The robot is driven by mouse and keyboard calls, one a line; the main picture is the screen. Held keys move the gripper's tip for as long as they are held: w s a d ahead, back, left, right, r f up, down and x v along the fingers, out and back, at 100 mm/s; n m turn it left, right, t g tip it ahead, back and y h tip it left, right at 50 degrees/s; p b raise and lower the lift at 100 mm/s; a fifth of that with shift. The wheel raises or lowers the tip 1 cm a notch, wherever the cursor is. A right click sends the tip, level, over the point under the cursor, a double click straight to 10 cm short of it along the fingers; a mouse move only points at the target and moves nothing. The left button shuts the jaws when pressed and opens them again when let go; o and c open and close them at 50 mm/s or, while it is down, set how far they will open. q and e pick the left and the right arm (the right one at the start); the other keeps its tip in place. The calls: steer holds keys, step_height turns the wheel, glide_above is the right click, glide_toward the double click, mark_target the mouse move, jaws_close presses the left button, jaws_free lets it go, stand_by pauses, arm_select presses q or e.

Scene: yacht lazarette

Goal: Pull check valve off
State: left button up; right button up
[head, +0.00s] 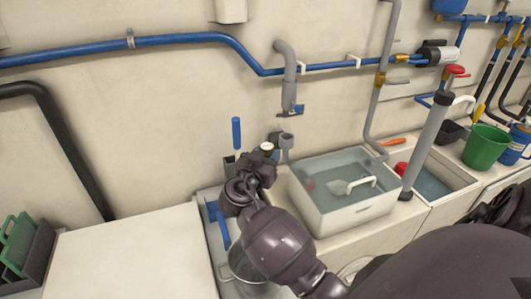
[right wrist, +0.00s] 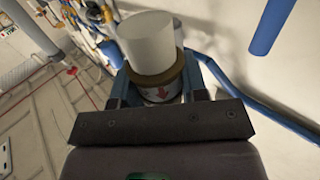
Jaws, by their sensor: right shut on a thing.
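The check valve (right wrist: 160,90) is between the fingers of my right gripper (right wrist: 162,92) in the right wrist view. It has a wide white end, a brown ring and a pale body with a red arrow. In the head view my right gripper (head: 262,158) is shut on it; only a small pale and brown part of the valve (head: 267,147) shows. It is just left of a grey pipe fitting (head: 286,140); I cannot tell whether they touch. Above is the open lower end of a grey elbow pipe (head: 288,98). My left gripper is not in view.
A white water-filled basin (head: 345,205) stands right of the gripper. A grey upright tube (head: 427,145) and a green bucket (head: 485,146) are farther right. A blue pipe (head: 180,40) runs along the wall. The white top (head: 130,255) at left is clear.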

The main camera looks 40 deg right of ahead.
steer(key=s+a, duration=0.2)
steer(key=s, duration=0.4)
steer(key=shift+s, duration=0.3)
stand_by(0.9)
